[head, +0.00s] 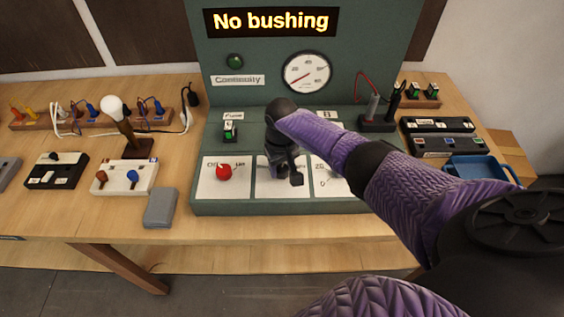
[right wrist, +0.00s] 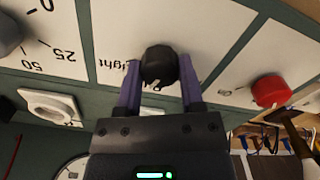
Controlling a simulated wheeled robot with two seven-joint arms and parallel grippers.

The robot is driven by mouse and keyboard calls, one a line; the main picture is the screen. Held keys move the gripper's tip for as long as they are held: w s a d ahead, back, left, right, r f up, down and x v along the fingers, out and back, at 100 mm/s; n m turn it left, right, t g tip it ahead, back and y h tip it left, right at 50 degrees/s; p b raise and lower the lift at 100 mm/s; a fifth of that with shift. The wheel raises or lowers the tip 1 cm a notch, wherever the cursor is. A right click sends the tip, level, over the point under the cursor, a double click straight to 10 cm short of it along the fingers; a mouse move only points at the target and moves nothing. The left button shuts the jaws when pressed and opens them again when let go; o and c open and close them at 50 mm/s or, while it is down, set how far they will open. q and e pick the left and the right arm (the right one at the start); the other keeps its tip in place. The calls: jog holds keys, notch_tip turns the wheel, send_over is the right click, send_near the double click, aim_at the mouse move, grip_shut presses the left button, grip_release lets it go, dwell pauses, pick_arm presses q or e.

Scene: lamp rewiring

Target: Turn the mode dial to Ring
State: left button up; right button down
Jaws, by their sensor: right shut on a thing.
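The mode dial (right wrist: 160,64) is a black round knob on the middle white panel of the green test bench (head: 370,207). In the right wrist view, the two purple fingers of my right gripper (right wrist: 159,80) are around the knob, one on each side, and shut on it. Printed lettering beside the knob is partly covered, so I cannot tell which mode the dial points to. In the head view my right gripper (head: 281,175) hides the dial. My left gripper is in neither view.
A red knob (head: 223,171) sits on the panel left of the dial. A grey knob (right wrist: 8,35) sits on the other neighbouring panel. The bench display (head: 271,21) reads "No bushing". A bulb lamp (head: 114,108), a grey box (head: 160,208) and a blue tray (head: 482,169) stand around the bench.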

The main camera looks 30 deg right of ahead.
jog(key=n, duration=0.3)
jog(key=shift+n, duration=0.4)
jog(key=n, duration=0.3)
jog(key=shift+n+p, duration=0.3)
jog(key=shift+p, duration=0.05)
jog(key=n, duration=0.3)
jog(key=shift+n, duration=0.3)
jog(key=n, duration=0.2)
jog(key=shift+n, duration=0.3)
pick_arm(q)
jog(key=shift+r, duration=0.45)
pick_arm(e)
jog(key=shift+n, duration=0.6)
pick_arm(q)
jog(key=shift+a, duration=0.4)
